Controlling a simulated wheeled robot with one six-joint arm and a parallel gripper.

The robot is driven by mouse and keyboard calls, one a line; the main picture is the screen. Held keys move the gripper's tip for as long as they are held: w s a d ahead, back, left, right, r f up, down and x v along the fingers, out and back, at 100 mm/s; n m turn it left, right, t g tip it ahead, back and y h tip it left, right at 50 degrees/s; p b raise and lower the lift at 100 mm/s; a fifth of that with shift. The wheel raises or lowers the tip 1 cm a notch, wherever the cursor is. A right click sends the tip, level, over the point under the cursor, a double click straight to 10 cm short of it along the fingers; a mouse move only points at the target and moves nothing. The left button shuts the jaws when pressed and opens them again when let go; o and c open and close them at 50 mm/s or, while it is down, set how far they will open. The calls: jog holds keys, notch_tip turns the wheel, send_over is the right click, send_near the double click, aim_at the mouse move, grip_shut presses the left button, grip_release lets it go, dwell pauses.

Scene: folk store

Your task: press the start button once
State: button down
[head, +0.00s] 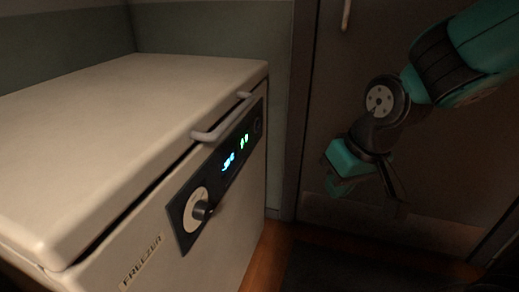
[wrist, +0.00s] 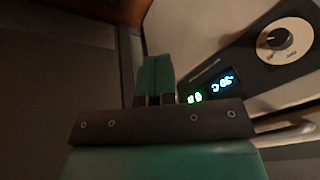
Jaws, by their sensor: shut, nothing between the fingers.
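A white chest freezer stands at the left in the head view, with a dark control panel (head: 217,180) on its front. The panel has a round dial with a black knob (head: 203,210), a lit blue and green display (head: 236,153), and a small dark round feature (head: 257,128) at its far end, which may be the start button. In the wrist view the knob (wrist: 277,39) and display (wrist: 212,89) show at the right; the panel's far end is hidden behind my gripper. My gripper (wrist: 155,62) is shut and empty, apart from the panel, to its right in the head view.
A grey bar handle (head: 220,120) sticks out from the lid above the panel. The freezer lid (head: 130,95) is closed. A dark door (head: 335,75) stands behind my arm. A dark mat (head: 345,270) lies on the wooden floor.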

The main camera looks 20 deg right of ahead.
jog(key=w+d+f+m+t+b, duration=0.1)
jog(key=w+f+m+b, duration=0.1)
jog(key=w+f+b, duration=0.3)
jog(key=w+f+m+t+b, duration=0.1)
jog(key=w+f+b, duration=0.1)
jog(key=f, duration=0.4)
jog(key=m+t+y+b, duration=0.1)
jog(key=m+t+b, duration=0.1)
jog(key=m+t, duration=1.65)
send_near(258, 126)
jog(key=w+d+r+m+g, duration=0.25)
jog(key=d+m+g, duration=0.2)
jog(key=d, duration=0.55)
jog(key=shift+s+r+y, duration=0.1)
jog(key=shift+r+y, duration=0.2)
jog(key=shift+r, duration=0.2)
jog(key=shift+n, duration=0.3)
jog(key=w+a+p, duration=0.4)
jog(key=a+p, duration=0.3)
jog(key=p, duration=0.5)
jog(key=shift+w, duration=0.4)
